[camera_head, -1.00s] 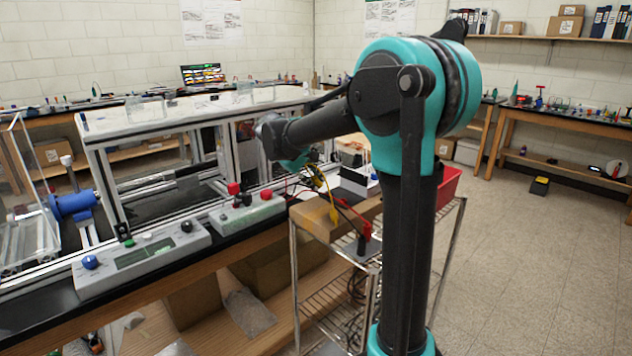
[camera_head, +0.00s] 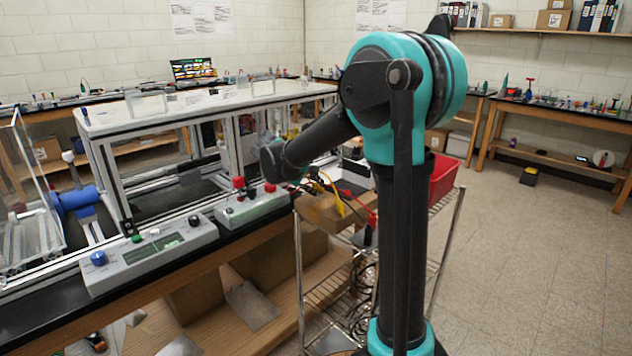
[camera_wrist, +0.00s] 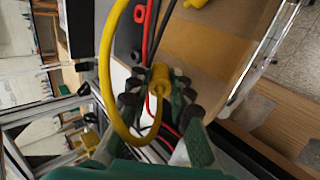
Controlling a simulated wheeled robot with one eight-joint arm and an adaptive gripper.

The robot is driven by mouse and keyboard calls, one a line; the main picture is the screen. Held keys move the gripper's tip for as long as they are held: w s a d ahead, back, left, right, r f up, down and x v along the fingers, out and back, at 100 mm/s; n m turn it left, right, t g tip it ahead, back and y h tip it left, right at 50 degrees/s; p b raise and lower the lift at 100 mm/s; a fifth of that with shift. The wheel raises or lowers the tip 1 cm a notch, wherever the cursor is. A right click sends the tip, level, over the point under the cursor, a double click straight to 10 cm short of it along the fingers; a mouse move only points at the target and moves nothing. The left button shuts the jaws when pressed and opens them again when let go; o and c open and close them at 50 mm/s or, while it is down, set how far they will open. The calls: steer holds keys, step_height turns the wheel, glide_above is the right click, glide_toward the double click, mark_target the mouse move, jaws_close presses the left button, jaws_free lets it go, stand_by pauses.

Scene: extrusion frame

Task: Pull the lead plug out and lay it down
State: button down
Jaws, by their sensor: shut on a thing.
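In the wrist view my gripper (camera_wrist: 158,95) is shut on the yellow lead plug (camera_wrist: 158,76), its dark finger pads on both sides of it. The yellow lead (camera_wrist: 108,75) makes a wide loop from the plug past the left finger. The plug's far end is hidden, so I cannot tell whether it sits in a socket. In the head view my wrist hides most of the gripper. The yellow lead (camera_head: 334,192) hangs just right of it, over the wire cart.
A grey box with red knobs (camera_head: 262,203) stands on the bench left of the cart. A longer control box (camera_head: 150,255) is beside it. Red and black leads (camera_wrist: 140,45) lie close to the gripper. A cardboard box (camera_head: 318,212) and red bin (camera_head: 444,178) are on the cart.

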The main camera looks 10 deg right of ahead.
steer(key=shift+f, duration=0.5)
steer(key=c, duration=1.3)
jaws_free()
steer(key=v, duration=1.2)
